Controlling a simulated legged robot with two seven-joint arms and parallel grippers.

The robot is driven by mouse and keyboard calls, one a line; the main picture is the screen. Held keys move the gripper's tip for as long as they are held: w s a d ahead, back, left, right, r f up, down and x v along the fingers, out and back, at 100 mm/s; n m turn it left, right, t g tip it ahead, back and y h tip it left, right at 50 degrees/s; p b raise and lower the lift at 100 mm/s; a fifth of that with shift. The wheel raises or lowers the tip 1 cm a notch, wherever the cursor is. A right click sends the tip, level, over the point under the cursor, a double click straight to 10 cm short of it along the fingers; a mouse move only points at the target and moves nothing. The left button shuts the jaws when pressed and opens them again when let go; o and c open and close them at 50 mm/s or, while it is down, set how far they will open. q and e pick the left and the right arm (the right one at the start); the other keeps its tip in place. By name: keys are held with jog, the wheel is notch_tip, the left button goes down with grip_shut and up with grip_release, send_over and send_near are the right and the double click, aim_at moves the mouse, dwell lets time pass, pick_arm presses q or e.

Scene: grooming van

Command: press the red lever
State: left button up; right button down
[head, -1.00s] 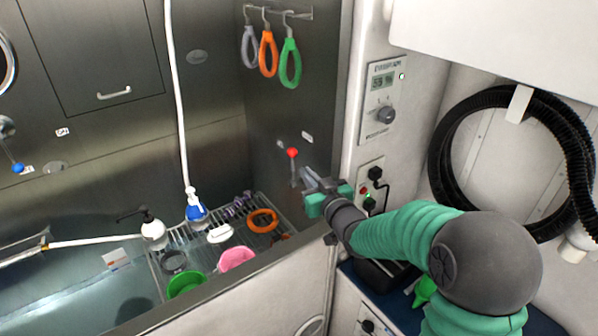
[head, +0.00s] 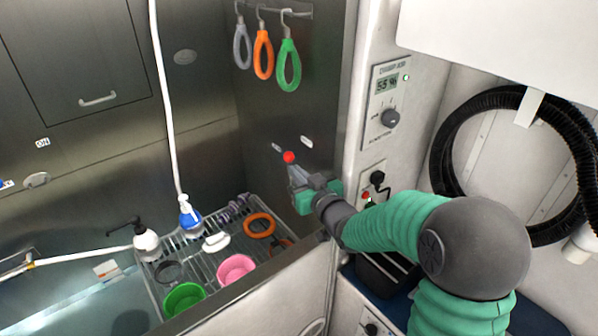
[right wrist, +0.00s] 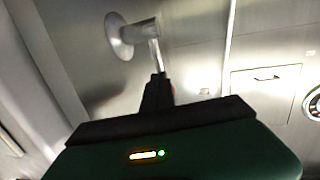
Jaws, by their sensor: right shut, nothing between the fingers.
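The red lever's ball knob (head: 289,157) shows on the tub's steel side wall in the head view. My right gripper (head: 295,174) is shut and empty, its fingertips just below the knob and overlapping the lever's rod. In the right wrist view the lever's round wall mount (right wrist: 128,36) and metal rod (right wrist: 155,54) show just beyond the shut fingers (right wrist: 158,88). A sliver of red shows beside the fingers there. The fingers hide the rod's end, and I cannot tell whether they touch it. My left gripper is out of view.
A wire rack (head: 205,262) with bowls, a blue-topped nozzle (head: 189,213) and an orange ring (head: 259,226) lies below. Coloured loops (head: 289,72) hang above. A control panel (head: 388,105) and a socket plate (head: 372,182) are right of the gripper.

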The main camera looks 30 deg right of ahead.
aim_at(284, 157)
jog(key=r+g+p, duration=0.1)
jog(key=p, duration=0.2)
jog(key=w+r+g+p, duration=0.1)
jog(key=p, duration=0.2)
jog(key=shift+w+a+r, duration=0.15)
jog(key=shift+w+a, duration=0.05)
jog(key=shift+a, duration=0.2)
jog(key=w+g+p, duration=0.2)
jog(key=g+p, duration=0.1)
jog(key=p, duration=0.3)
jog(key=w+f+n+g+p, duration=0.1)
jog(key=w+g+p, duration=0.1)
jog(key=p, duration=0.3)
jog(key=shift+w+f+g+p, duration=0.1)
jog(key=shift+w+g+p, duration=0.25)
jog(key=shift+g, duration=0.35)
jog(key=shift+w+a+f+g+p, duration=0.1)
jog(key=shift+w+f+g+p, duration=0.3)
jog(key=shift+w+f+g, duration=0.6)
jog(key=shift+w+f+t, duration=0.1)
jog(key=shift+f+t, duration=0.15)
jog(key=shift+t, duration=0.05)
